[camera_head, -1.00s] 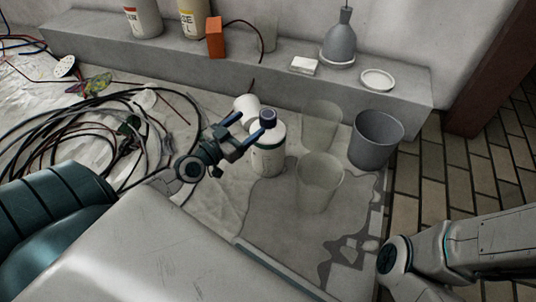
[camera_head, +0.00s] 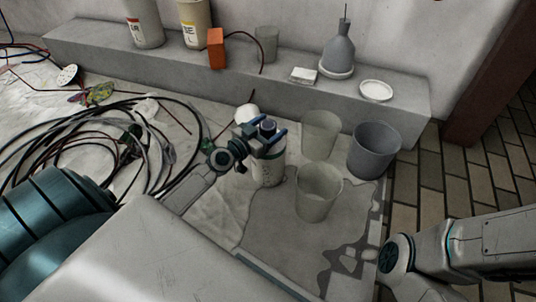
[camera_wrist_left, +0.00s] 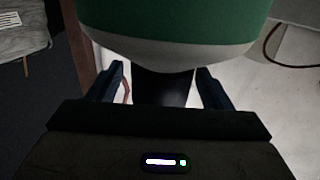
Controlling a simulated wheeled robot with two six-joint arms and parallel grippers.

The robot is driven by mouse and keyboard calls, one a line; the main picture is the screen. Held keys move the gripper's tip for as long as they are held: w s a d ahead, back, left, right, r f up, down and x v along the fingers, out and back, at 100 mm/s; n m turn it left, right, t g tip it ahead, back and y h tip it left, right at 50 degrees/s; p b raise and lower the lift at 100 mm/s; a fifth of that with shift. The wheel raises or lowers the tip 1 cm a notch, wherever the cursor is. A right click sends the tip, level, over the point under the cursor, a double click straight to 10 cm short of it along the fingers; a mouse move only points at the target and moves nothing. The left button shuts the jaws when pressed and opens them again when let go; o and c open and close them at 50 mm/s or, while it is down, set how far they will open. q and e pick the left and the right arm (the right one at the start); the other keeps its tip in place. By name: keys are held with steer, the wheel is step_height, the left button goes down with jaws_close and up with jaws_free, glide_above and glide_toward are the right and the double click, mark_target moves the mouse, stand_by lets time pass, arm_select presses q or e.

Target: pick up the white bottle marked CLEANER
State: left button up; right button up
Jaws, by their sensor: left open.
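A white bottle (camera_head: 268,172) with a dark blue cap stands upright on the sheeted floor; its label is too small to read. My left gripper (camera_head: 266,136) is open, with its blue fingers on either side of the bottle's cap and neck. In the left wrist view, the bottle's green and white body (camera_wrist_left: 175,38) fills the top. Its dark neck or cap lies between the open fingers (camera_wrist_left: 163,88); contact cannot be told. My right arm shows at the lower right, but its gripper is out of view.
Two translucent cups (camera_head: 318,192) and a grey bucket (camera_head: 374,150) stand right of the bottle. A white round object (camera_head: 247,113) is just behind it. Coiled cables (camera_head: 95,140) lie left. A ledge (camera_head: 180,70) behind holds bottles, an orange box (camera_head: 216,48) and a grey flask (camera_head: 338,52).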

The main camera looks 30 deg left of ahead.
arm_select(q)
steer(key=shift+w+d+f, duration=0.1)
steer(key=shift+w+d, duration=0.05)
steer(key=shift+w, duration=0.55)
jaws_close()
steer(key=shift+r, duration=0.25)
